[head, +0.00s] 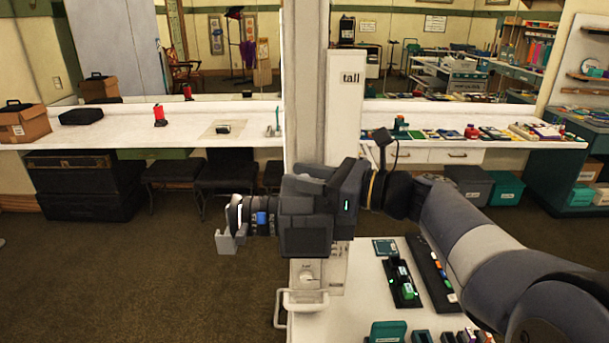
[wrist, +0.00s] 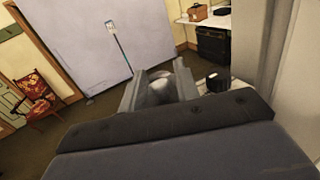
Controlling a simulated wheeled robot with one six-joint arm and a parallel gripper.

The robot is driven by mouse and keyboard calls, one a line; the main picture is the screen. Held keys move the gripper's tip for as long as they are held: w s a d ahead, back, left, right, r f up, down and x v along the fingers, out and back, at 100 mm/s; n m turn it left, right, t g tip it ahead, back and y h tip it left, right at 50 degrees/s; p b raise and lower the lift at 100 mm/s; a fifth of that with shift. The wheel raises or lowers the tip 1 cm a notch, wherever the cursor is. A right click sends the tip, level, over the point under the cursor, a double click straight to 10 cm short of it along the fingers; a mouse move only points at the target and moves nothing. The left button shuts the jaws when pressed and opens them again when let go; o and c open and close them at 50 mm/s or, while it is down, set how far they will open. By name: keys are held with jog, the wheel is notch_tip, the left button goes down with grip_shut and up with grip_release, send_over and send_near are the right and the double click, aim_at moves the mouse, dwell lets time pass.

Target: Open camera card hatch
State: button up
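My gripper (head: 230,238) is at the left end of my arm in the head view, in the air in front of the white counter. A small dark object (head: 223,130) lies on a beige mat on the counter, well beyond my gripper. It may be the camera, but it is too small to tell. I cannot make out a card hatch in either view.
A white post (head: 345,110) labelled "tall" stands right behind my arm. The white counter (head: 80,133) bears a red item (head: 160,116) and a cardboard box (head: 22,124). A near white table (head: 360,300) holds several small items. Brown floor lies open at left.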

aim_at(305, 204)
grip_shut()
